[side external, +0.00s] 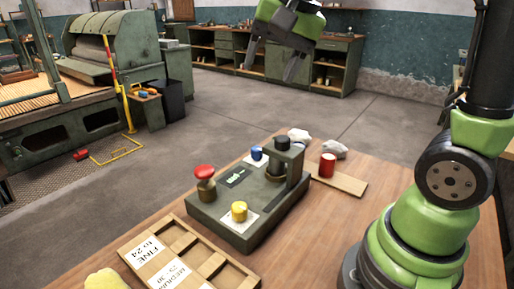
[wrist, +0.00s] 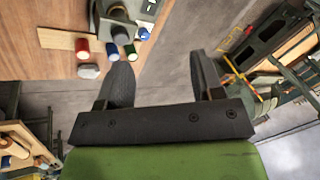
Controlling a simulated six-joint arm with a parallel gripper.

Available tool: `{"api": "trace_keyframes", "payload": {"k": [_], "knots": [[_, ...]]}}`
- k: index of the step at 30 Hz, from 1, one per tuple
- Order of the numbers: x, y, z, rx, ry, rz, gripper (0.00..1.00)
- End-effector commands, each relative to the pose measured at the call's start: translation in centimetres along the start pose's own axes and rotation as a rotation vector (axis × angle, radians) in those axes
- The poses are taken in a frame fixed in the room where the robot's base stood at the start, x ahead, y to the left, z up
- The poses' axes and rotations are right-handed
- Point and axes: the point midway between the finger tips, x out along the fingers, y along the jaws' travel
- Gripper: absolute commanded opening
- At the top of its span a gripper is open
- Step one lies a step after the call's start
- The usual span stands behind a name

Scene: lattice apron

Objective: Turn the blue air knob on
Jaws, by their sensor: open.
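The blue knob (side external: 257,153) sits on a pale plate at the far left part of the green control box (side external: 225,215). It is small, and I cannot read its setting. A black-topped post (side external: 283,143) rises at the right. My gripper (side external: 271,62) is open and empty, high above and beyond the box. In the wrist view, its two fingers (wrist: 160,60) are apart with floor between them. Several small coloured pieces show there; I cannot tell which is the knob.
A labelled wooden tray (side external: 185,257) lies in front. The air around my gripper is clear.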

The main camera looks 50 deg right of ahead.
Motion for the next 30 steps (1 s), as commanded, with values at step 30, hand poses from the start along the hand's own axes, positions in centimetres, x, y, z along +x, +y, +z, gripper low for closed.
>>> {"api": "trace_keyframes", "payload": {"k": [30], "knots": [[23.1, 5.0, -12.7, 0.785, -0.032, 0.370, 0.61]]}}
